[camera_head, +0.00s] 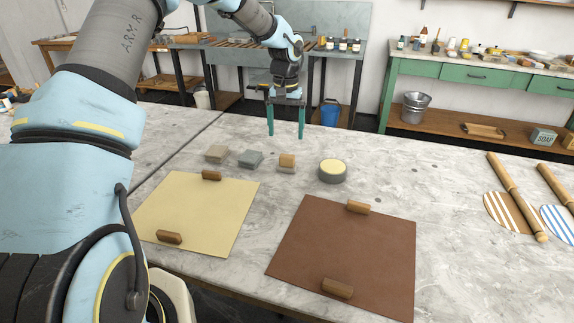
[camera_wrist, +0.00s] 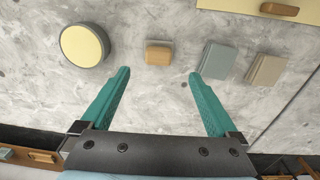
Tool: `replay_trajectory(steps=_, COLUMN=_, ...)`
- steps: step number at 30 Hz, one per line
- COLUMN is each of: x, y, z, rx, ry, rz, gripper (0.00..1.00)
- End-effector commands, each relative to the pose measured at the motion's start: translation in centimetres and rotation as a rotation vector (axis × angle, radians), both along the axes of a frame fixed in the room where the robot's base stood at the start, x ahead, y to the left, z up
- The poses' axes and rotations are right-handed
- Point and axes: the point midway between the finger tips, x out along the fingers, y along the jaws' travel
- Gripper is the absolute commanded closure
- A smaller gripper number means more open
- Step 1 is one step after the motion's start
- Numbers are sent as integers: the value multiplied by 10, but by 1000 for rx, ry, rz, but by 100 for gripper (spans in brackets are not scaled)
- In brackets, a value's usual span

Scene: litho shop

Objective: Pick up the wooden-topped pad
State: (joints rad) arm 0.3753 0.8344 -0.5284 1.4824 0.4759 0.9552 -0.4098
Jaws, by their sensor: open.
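The wooden-topped pad (camera_head: 287,161) is a small block with a tan wooden top, standing on the grey stone table in a row of small pads. In the wrist view the wooden-topped pad (camera_wrist: 159,53) lies beyond the fingertips, near the middle of the gap between them. My gripper (camera_head: 286,136) has teal fingers, spread apart and empty, above the table behind the row of pads. In the wrist view my gripper (camera_wrist: 160,74) also shows both fingers wide apart, with the pad not between them.
A blue-grey pad (camera_head: 251,159) and a beige-grey pad (camera_head: 217,154) lie left of it. A round yellow-topped tin (camera_head: 332,170) stands right. A yellow sheet (camera_head: 190,215) and a brown sheet (camera_head: 340,262), with wooden blocks on them, lie in front. Wooden rollers (camera_head: 518,198) lie far right.

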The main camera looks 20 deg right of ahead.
Motion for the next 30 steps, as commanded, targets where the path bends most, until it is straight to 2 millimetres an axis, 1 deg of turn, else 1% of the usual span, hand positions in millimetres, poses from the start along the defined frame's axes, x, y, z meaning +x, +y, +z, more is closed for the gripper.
replay_trajectory(steps=9, x=0, y=-2, z=-44, rx=0, ry=2, rz=-1, gripper=5)
replay_trajectory(steps=16, x=1, y=-2, z=-59, rx=0, ry=2, rz=0, gripper=5)
replay_trajectory(steps=24, x=2, y=-3, z=-94, rx=1, ry=3, rz=0, gripper=5)
replay_trajectory(steps=27, x=2, y=-3, z=-102, rx=0, ry=1, rz=-1, gripper=5)
replay_trajectory(steps=30, x=2, y=-3, z=-106, rx=-1, ry=1, rz=-1, gripper=5)
